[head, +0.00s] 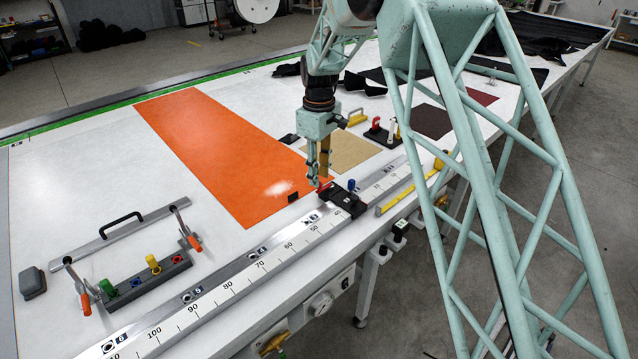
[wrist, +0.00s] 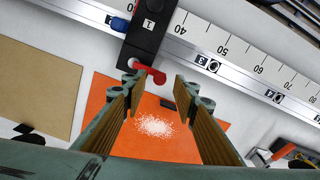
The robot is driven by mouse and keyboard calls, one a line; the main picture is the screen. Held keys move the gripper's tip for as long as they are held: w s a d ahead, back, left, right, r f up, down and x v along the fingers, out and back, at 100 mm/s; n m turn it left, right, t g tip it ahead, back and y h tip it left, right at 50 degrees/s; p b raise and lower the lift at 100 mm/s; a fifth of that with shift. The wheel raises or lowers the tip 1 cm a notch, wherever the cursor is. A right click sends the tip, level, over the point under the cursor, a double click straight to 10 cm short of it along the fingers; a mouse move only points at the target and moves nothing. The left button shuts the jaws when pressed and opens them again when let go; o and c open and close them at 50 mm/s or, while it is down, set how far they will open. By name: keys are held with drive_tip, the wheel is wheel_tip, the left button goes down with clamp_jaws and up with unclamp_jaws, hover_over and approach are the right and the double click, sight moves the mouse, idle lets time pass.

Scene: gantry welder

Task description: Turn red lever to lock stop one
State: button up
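The red lever (wrist: 150,71) sticks out from the end of the black stop block (wrist: 152,32), which is marked I and sits on the ruler rail. In the head view the stop block (head: 343,200) also shows, with the red lever (head: 326,187) at its left end, partly hidden behind my gripper. My gripper (head: 318,182) points down just beside the lever. In the wrist view my gripper (wrist: 158,84) is open, its two fingers apart. The lever's bent end lies at the gap between the fingertips; I cannot tell whether they touch it.
A blue knob (head: 351,185) stands by the stop block. An orange sheet (head: 215,150) with white granules lies behind the ruler rail (head: 250,270). A tan sheet (head: 340,150) and a black block with red and white levers (head: 383,132) are farther back. A clamp fixture (head: 150,275) stands left.

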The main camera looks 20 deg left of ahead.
drive_tip(key=shift+f, duration=1.65)
drive_tip(key=c, duration=0.9)
